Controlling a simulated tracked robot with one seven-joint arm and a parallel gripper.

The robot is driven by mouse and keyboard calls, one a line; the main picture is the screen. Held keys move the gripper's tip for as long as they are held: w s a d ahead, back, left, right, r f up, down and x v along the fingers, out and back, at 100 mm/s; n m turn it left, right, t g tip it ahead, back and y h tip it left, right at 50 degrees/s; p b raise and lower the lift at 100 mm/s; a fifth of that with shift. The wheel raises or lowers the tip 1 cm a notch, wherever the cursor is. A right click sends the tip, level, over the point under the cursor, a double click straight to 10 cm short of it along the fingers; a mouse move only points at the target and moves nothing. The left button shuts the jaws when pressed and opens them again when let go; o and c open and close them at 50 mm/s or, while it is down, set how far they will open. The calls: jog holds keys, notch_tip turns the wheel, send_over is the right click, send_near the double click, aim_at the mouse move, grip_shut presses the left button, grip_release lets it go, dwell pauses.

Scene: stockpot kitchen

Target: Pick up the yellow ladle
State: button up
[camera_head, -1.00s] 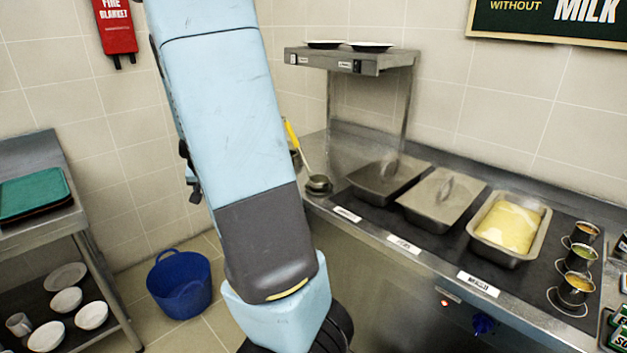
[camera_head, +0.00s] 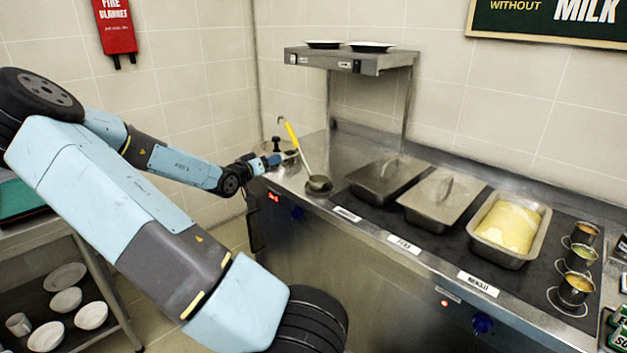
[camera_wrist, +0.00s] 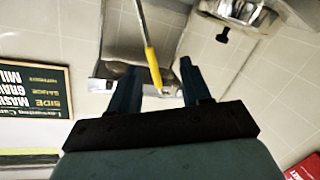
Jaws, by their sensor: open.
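The yellow ladle has a yellow grip (camera_head: 290,133) and a dark metal bowl (camera_head: 319,184) at its lower end. In the head view it leans with its grip up, its bowl low at the left end of the steel counter. In the wrist view its yellow grip (camera_wrist: 153,68) points towards my gripper and its end shows between the two fingers. My gripper (camera_wrist: 160,84) is open, and no contact with the grip is clear. In the head view my gripper (camera_head: 274,160) is small, left of the ladle and lower than its grip end.
A black-knobbed lid (camera_head: 277,146) is by my gripper. Lidded pans (camera_head: 387,180) and an open pan of yellow food (camera_head: 507,228) sit along the counter, with small cups (camera_head: 575,290) at right. A steel shelf (camera_head: 352,60) stands above. A fire blanket box (camera_head: 115,28) hangs on the wall.

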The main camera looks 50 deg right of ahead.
aim_at(293, 143)
jog(key=shift+h, duration=0.8)
jog(key=shift+w+d+r, duration=0.2)
jog(key=shift+d+r, duration=0.15)
jog(key=shift+d, duration=2)
jog(key=shift+w+d+r, duration=0.25)
jog(key=shift+d+r, duration=0.1)
jog(key=shift+d, duration=2.05)
jog(key=shift+w+d+r, duration=0.2)
jog(key=shift+d+r, duration=0.15)
jog(key=shift+d, duration=2)
grip_shut()
